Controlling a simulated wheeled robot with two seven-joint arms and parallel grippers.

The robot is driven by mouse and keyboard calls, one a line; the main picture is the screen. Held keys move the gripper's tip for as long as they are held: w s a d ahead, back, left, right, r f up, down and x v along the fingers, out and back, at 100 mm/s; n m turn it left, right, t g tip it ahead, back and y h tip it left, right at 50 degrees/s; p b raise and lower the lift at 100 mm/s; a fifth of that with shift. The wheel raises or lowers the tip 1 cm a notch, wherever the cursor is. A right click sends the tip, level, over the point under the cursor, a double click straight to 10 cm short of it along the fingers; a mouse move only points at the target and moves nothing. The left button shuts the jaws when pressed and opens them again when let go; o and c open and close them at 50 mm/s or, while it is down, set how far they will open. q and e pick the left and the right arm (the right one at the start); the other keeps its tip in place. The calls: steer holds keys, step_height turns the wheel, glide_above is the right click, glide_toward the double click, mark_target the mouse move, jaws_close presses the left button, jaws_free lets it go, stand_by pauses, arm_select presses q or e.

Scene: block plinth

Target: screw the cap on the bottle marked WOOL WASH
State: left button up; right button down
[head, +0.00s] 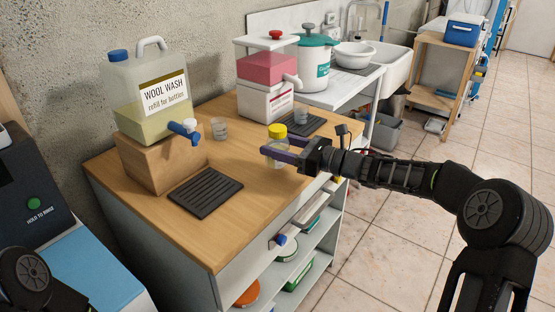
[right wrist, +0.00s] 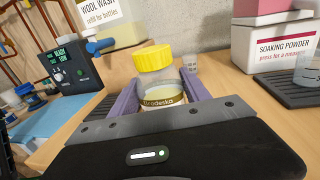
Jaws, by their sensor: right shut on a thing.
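The jug marked WOOL WASH (head: 150,110) stands on a wooden block with a pale yellow-green liquid inside. Its blue cap (head: 118,56) sits on its neck. A blue tap (head: 184,130) sticks out low at the front. The jug's lower part also shows in the right wrist view (right wrist: 120,36). My right gripper (head: 277,154) is shut on a clear jar (right wrist: 163,97) with a yellow lid (right wrist: 154,58), over the right side of the counter. The lid sits on the jar, and its label is partly hidden by the gripper. My left gripper is out of view.
The wooden block (head: 165,165) stands on the counter (head: 235,210) behind a black drip tray (head: 205,193). A small clear cup (head: 219,129) stands near the tap. A soaking powder dispenser (head: 265,102) stands behind on the right. The counter's front middle is clear.

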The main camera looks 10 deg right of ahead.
steer(key=shift+f, duration=0.15)
steer(key=shift+f, duration=1.9)
steer(key=shift+f, duration=0.1)
steer(key=c, duration=0.5)
jaws_free()
steer(key=shift+d, duration=0.1)
